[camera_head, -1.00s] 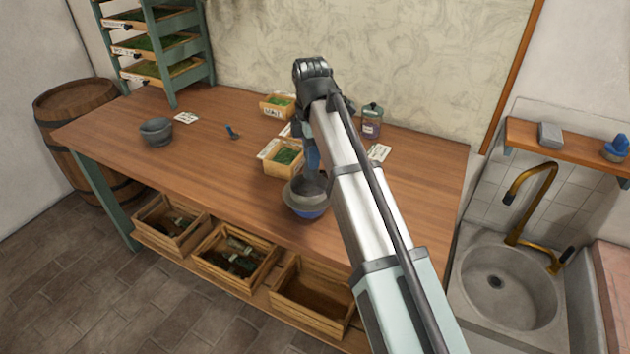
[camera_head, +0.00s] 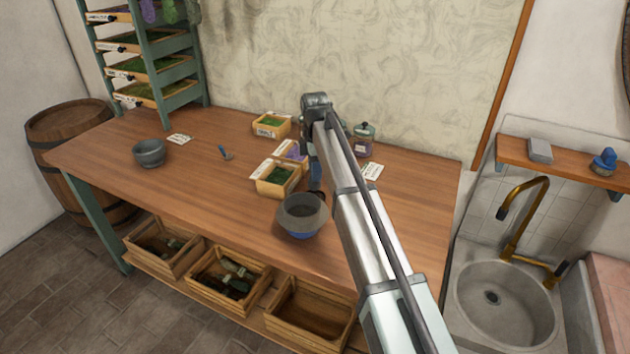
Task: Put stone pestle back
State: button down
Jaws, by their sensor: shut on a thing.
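My gripper (camera_head: 316,182) points down just behind and slightly right of the far rim of a grey bowl with a blue lower part (camera_head: 303,229). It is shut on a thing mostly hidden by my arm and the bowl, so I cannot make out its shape. A dark bit shows at the fingertips. I cannot clearly identify a stone pestle anywhere in view. A dark grey stone mortar (camera_head: 149,155) stands upright near the table's left end. The inside of the grey and blue bowl looks dark, and I cannot tell what is in it.
Wooden boxes with green herbs (camera_head: 276,181) and a lidded jar (camera_head: 362,141) stand near my gripper. Crates (camera_head: 310,310) sit below. The table's left half (camera_head: 190,185) is mostly clear. A sink (camera_head: 503,300) is at right.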

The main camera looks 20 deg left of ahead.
jog(key=shift+f, duration=2)
jog(key=shift+f, duration=0.1)
jog(key=c, duration=0.8)
grip_release()
notch_tip(320, 180, up, 12)
jog(key=shift+r, duration=0.15)
